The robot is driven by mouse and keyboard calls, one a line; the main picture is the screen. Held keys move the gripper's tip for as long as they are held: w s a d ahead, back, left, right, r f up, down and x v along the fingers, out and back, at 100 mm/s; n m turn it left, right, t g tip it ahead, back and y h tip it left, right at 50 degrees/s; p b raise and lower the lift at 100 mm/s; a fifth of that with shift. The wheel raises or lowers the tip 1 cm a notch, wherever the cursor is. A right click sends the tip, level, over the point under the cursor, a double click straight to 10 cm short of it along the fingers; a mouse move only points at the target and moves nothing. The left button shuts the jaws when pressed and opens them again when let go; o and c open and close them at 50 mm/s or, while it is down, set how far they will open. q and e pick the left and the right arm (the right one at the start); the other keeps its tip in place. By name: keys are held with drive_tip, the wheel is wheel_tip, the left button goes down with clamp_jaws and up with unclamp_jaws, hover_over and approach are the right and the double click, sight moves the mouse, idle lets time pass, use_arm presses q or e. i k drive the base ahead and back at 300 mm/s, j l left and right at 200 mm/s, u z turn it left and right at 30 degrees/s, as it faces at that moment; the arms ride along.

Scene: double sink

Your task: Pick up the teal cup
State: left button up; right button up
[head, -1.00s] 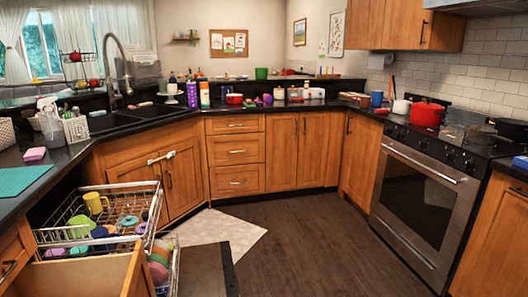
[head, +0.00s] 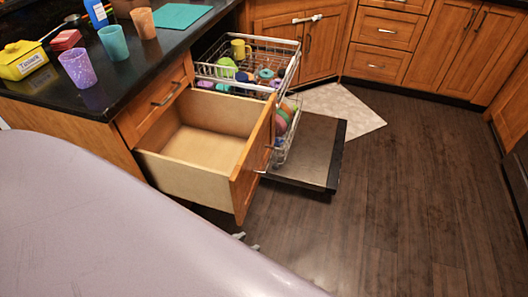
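The teal cup (head: 114,44) stands upright on the black countertop at the upper left of the head view. It is between a purple speckled cup (head: 78,68) and an orange cup (head: 143,23). Only small grey tips of what looks like my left gripper (head: 247,242) show below the open drawer, past the edge of my large pale arm part. They are well away from the teal cup, and I cannot tell whether they are open or shut. My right gripper is not in view.
An empty open drawer (head: 205,150) juts out below the counter. Behind it are a pulled-out dish rack (head: 285,78) with dishes and a lowered dishwasher door (head: 312,150). A yellow container (head: 22,60), blue bottle (head: 96,14) and teal board (head: 182,16) share the counter. Floor at right is clear.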

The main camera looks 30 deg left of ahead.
sight(112, 37)
drive_tip(key=u, duration=1.9)
drive_tip(key=k+l+z, duration=0.25)
drive_tip(key=l, duration=0.15)
drive_tip(key=l+z, duration=0.2)
drive_tip(key=l, duration=0.2)
drive_tip(key=k+l+z, duration=0.1)
drive_tip(key=l+z, duration=0.15)
drive_tip(key=l, duration=0.2)
drive_tip(key=i+j, duration=0.25)
